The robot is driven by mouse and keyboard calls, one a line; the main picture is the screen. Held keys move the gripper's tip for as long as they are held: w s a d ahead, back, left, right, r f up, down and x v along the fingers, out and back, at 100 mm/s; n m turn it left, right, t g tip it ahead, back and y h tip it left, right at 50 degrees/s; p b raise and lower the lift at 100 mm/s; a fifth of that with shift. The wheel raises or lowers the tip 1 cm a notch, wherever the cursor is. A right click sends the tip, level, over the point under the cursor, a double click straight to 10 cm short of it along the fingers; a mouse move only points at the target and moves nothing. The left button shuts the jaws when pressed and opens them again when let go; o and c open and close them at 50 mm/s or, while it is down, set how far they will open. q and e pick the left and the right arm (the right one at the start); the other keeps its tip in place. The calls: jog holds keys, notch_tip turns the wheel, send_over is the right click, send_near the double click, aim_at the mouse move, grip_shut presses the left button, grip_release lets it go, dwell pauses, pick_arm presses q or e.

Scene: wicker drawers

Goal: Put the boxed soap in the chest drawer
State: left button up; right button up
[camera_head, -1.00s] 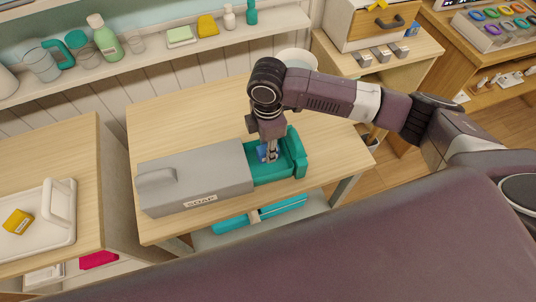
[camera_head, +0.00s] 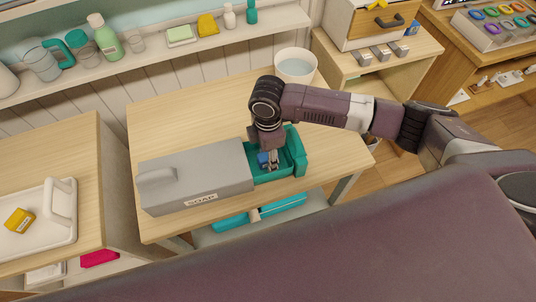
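A grey chest (camera_head: 205,170) labelled SOAP stands on the wooden table, with its teal drawer (camera_head: 298,150) pulled out to the right. A small blue box (camera_head: 263,158) is in the drawer area, beside my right gripper's fingers. My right gripper (camera_head: 272,164) points down into the drawer; its fingers are small and partly hidden, so I cannot tell whether they grip the blue box. A small yellow box (camera_head: 19,220) lies on a white tray at the far left. Which box is the boxed soap is not readable. My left gripper is out of view.
A white bucket (camera_head: 295,66) stands at the table's back edge. A wall shelf (camera_head: 150,56) holds bottles and glasses. A wooden drawer unit (camera_head: 372,25) is at the upper right. The tabletop (camera_head: 190,105) behind the grey chest is clear. Teal items lie below the table.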

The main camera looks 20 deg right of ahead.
notch_tip(320, 180, up, 12)
jog(key=b, duration=0.2)
jog(key=shift+r, duration=0.15)
dwell(0.8)
